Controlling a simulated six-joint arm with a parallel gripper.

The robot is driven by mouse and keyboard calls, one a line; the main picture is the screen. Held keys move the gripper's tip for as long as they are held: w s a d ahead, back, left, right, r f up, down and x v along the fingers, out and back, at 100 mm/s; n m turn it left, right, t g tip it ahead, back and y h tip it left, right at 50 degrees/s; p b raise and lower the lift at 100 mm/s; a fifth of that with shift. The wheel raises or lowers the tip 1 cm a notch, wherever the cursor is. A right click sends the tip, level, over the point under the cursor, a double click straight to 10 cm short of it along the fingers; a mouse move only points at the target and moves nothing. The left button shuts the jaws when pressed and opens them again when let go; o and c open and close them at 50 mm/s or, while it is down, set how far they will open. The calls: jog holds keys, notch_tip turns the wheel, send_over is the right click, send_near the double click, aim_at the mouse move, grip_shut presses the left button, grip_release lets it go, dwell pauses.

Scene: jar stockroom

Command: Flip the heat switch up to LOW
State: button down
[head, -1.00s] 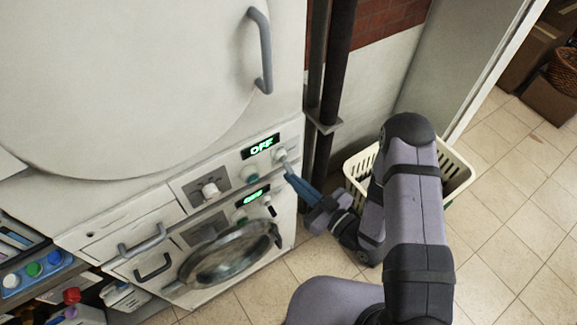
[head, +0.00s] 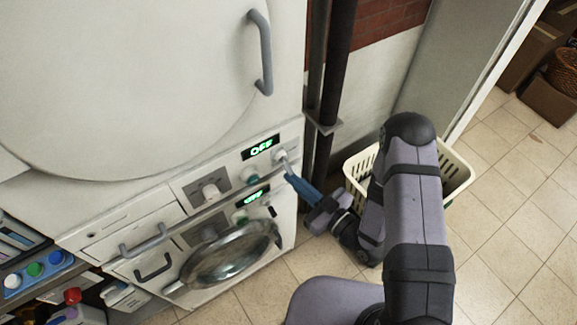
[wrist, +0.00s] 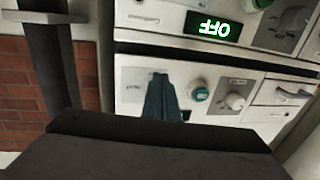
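The upper machine's control panel (head: 185,188) carries a green display (head: 261,148) reading OFF. A small pale switch (head: 280,155) sits right of the display, with a teal button (head: 250,174) and a white knob (head: 210,191) further left. My gripper (head: 289,177) is shut, its blue fingers together, just below and in front of the switch. Whether they touch it I cannot tell. In the wrist view, which is upside down, the fingers (wrist: 162,97) cover part of the panel beside the teal button (wrist: 200,94).
The lower machine has its own lit display (head: 255,195) and a round door (head: 232,255). Dark pipes (head: 330,95) rise right of the machines. A cream basket (head: 458,178) stands on the floor behind my arm.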

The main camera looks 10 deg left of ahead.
jog(key=shift+r+p, duration=0.9)
jog(key=shift+r, duration=0.35)
jog(key=shift+d+f, duration=0.1)
jog(key=shift+d, duration=0.05)
jog(key=f+b+v, duration=0.1)
jog(key=b+v, duration=0.1)
jog(key=v, duration=0.7)
jog(key=shift+s+d, duration=0.25)
jog(key=shift+s, duration=0.05)
dwell(0.3)
jog(key=shift+f, duration=0.1)
dwell(0.3)
